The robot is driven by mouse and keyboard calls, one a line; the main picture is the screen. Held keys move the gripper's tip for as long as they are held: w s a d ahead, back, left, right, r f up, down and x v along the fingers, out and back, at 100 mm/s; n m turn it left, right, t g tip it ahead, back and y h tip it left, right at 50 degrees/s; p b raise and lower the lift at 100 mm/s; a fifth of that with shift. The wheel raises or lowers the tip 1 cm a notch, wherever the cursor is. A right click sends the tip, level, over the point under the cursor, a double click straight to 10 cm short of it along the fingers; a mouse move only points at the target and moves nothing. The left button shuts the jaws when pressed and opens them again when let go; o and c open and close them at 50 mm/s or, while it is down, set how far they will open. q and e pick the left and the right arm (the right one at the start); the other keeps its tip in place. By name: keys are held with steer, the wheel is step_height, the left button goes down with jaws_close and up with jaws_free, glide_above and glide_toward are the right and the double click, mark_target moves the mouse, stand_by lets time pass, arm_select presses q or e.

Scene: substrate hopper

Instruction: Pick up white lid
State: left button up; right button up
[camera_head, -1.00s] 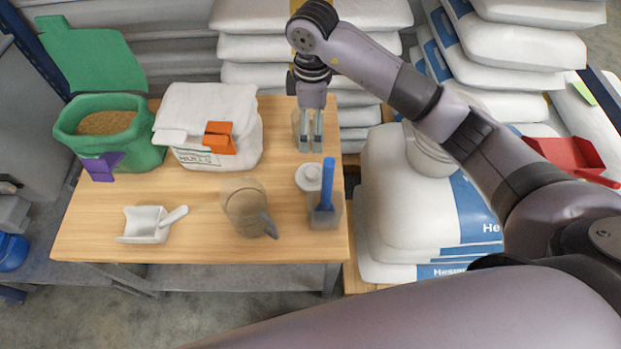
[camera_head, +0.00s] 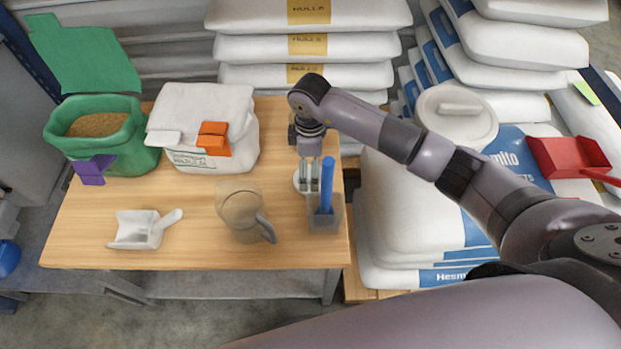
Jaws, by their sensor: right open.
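A small round white lid (camera_head: 297,184) lies near the right edge of the wooden table (camera_head: 180,257), just behind a clear square container (camera_head: 323,222). My right gripper (camera_head: 309,188) points down over the lid with its two fingers apart and nothing seen between them. The fingers cover much of the lid, so I cannot tell whether they touch it. My left gripper is not in view.
A blue-handled tool (camera_head: 327,180) stands in the clear container, close to my right fingers. A clear jug (camera_head: 241,212), white scoop (camera_head: 140,231), white bag (camera_head: 205,110) and green bag (camera_head: 130,145) are further left. A lidded white bucket (camera_head: 455,112) stands on the sacks at right.

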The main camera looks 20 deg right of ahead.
steer(key=shift+f, duration=2.8)
steer(key=shift+c, duration=0.2)
steer(key=c, duration=0.9)
steer(key=shift+r, duration=0.15)
